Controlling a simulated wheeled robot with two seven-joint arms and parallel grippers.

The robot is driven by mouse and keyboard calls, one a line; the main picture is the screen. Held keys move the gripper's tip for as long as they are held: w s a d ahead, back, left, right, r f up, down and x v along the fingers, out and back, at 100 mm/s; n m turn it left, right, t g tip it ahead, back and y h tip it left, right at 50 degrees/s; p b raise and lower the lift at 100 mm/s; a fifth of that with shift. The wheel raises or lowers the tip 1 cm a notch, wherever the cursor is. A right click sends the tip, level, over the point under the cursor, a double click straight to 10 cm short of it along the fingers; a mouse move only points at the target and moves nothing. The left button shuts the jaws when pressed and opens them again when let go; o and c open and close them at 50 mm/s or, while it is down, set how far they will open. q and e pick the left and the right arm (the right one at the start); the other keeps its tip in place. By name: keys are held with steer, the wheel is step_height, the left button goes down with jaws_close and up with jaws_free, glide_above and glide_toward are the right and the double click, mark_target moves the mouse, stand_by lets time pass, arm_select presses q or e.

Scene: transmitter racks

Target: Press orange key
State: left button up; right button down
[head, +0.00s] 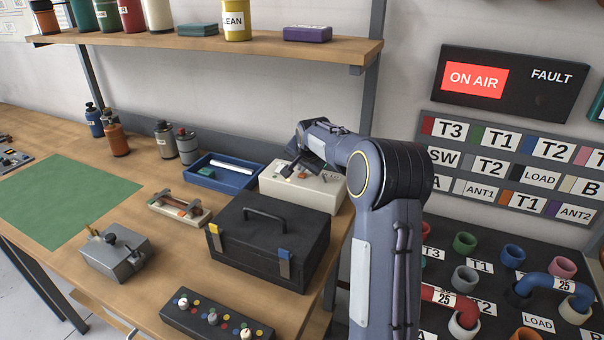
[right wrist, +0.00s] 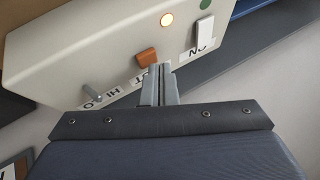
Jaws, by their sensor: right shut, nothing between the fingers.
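The cream control box (head: 325,192) stands on the bench behind the black toolbox in the head view. In the right wrist view, the box (right wrist: 60,45) fills the upper left, and its orange key (right wrist: 147,56) sticks out of the face. My right gripper (right wrist: 160,68) is shut and empty, with its fingertips right beside the orange key. I cannot tell whether they touch it. My left gripper is not in view.
The box also carries a white rocker (right wrist: 203,35), a metal toggle (right wrist: 92,91), a lit lamp (right wrist: 167,19) and a green button (right wrist: 205,4). A black toolbox (head: 265,245) and a blue tray (head: 222,178) stand close by. A shelf (head: 270,45) runs above.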

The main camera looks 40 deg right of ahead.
mark_target(302, 176)
steer(key=shift+r, duration=0.2)
step_height(302, 176, up, 6)
steer(key=p, duration=0.4)
stand_by(0.5)
steer(key=s+a+r+n+y, duration=0.3)
steer(key=s+a+r, duration=0.2)
steer(key=s+a, duration=0.6)
steer(key=s+a+f+n+y, duration=0.2)
steer(key=s+a+f+n, duration=0.1)
steer(key=s+a, duration=0.6)
steer(key=s+a+f+n+g+y, duration=0.1)
steer(key=s+a+f+n, duration=0.3)
steer(key=s+a, duration=0.6)
steer(key=s+n+y, duration=0.1)
steer(key=s+n, duration=0.1)
steer(key=s, duration=0.5)
steer(key=shift+a+f+n, duration=0.3)
steer(key=shift+s, duration=0.1)
